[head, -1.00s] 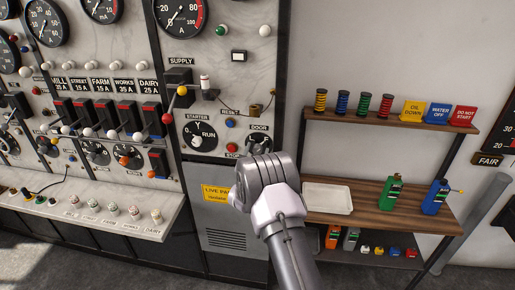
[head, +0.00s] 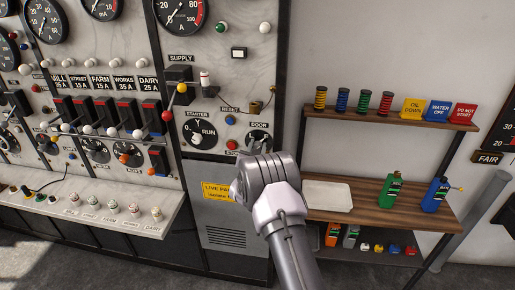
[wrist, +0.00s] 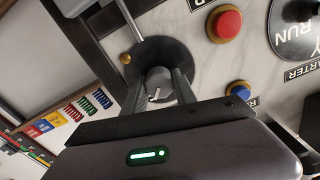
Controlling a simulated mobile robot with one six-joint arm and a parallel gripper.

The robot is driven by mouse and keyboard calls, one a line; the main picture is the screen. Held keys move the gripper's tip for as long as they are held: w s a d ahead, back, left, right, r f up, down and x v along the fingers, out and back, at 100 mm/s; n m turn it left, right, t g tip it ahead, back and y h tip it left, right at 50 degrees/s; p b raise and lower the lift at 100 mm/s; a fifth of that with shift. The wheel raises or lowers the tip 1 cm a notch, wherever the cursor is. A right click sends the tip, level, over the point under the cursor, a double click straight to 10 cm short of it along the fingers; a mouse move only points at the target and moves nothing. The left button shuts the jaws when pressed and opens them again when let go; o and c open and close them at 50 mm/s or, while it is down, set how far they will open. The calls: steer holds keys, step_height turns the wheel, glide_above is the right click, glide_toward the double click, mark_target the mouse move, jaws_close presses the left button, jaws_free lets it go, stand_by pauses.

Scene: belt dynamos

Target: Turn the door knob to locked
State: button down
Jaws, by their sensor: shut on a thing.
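The door knob (wrist: 159,84) is a small grey knob with a white pointer line, on a dark round dial plate in the wrist view. In the head view its dial (head: 258,135) sits under the DOOR label, partly covered by my gripper. My gripper (wrist: 160,92) has one dark finger on each side of the knob and is shut on it. In the head view my gripper (head: 258,146) reaches up to the dial from below. The lock-state markings on the dial cannot be read.
A red button (wrist: 228,23) and a blue button (wrist: 238,91) are close beside the dial. The starter dial (head: 200,134) is to its left. A brass padlock (head: 255,106) hangs above. A wooden shelf (head: 380,196) stands to the right.

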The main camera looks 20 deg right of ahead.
steer(key=n+b, duration=0.1)
steer(key=b, duration=0.1)
steer(key=n+b, duration=0.2)
steer(key=shift+f, duration=0.25)
steer(key=n+b, duration=0.3)
steer(key=n, duration=0.2)
steer(key=shift+w+a+r, duration=0.1)
steer(key=n, duration=0.4)
steer(key=shift+n+b, duration=0.3)
steer(key=shift+b, duration=0.05)
steer(key=n, duration=0.4)
steer(key=shift+a+n, duration=0.1)
steer(key=shift+n, duration=0.5)
steer(key=c, duration=1)
jaws_free()
